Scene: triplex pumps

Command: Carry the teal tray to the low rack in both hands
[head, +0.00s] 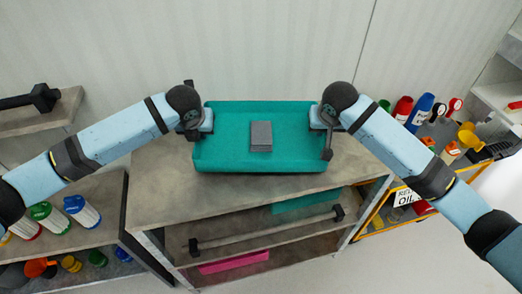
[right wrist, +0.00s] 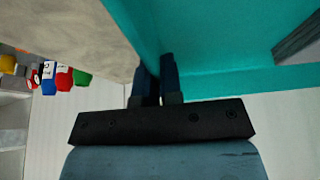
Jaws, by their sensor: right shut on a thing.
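The teal tray (head: 215,155) is level at the centre of the head view, over the back part of the grey rack top (head: 185,195). I cannot tell whether it touches that top. A grey block (head: 261,136) lies inside the tray. My left gripper (head: 203,128) is at the tray's left side; its fingertips are too hidden to show whether they grip. My right gripper (head: 322,130) is at the tray's right side, shut on its wall. The right wrist view shows both right fingers (right wrist: 155,82) close together at the teal wall (right wrist: 225,88).
Lower shelves of the rack hold a dark-ended bar (head: 265,231) and a pink piece (head: 233,262). Bottles crowd the left shelf (head: 103,189). A yellow-framed cart marked OIL (head: 406,197) stands right with bottles and tools. A wall closes the back.

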